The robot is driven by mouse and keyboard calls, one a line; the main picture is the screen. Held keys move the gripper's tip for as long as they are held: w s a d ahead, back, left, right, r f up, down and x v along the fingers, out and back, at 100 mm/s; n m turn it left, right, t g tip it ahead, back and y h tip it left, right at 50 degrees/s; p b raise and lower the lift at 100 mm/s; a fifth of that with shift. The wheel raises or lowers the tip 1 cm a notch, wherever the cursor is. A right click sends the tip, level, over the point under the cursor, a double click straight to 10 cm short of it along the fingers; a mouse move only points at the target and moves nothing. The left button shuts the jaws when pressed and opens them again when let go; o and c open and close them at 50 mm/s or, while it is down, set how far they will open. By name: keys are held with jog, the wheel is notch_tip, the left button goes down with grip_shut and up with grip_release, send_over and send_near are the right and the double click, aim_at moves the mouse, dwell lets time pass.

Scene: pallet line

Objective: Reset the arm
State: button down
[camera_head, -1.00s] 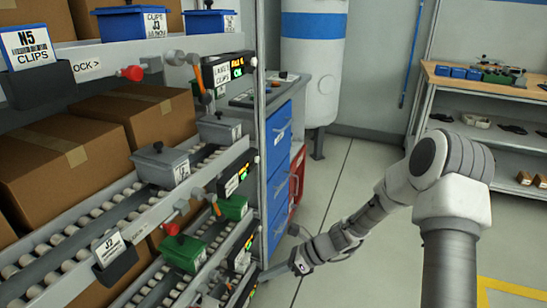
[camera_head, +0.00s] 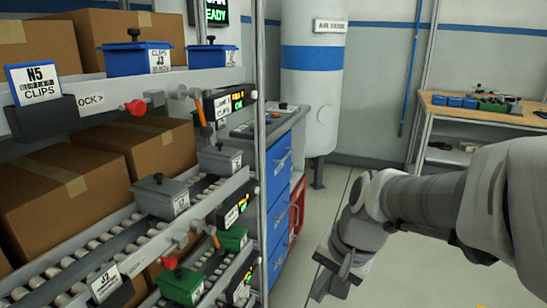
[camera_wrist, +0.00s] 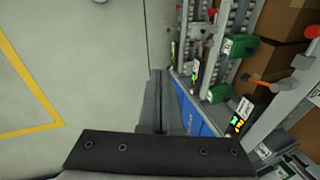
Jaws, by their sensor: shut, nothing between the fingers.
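My gripper (camera_head: 332,280) is at the lower middle right of the head view, hanging at the end of my bent arm. It is in the open floor space to the right of the blue drawer cabinet (camera_head: 278,195) and holds nothing. In the wrist view my gripper's fingers (camera_wrist: 158,85) are together and point at the grey floor, with the blue cabinet front (camera_wrist: 192,112) close on their right.
A roller rack (camera_head: 120,255) with cardboard boxes (camera_head: 60,190) and blue, grey and green bins fills the left. A white tank (camera_head: 312,90) stands behind the cabinet. A workbench (camera_head: 480,110) is at the back right. Floor (camera_wrist: 90,50) with a yellow line is clear.

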jog(key=s+d+r+n+t+h, duration=0.35)
jog(key=s+d+r+n, duration=0.3)
jog(key=s, duration=0.25)
notch_tip(320, 180, up, 25)
jog(key=p, duration=2.4)
jog(key=shift+a+y+p, duration=0.35)
jog(key=shift+a, duration=0.05)
jog(key=shift+a+f, duration=0.1)
jog(key=shift+a, duration=0.05)
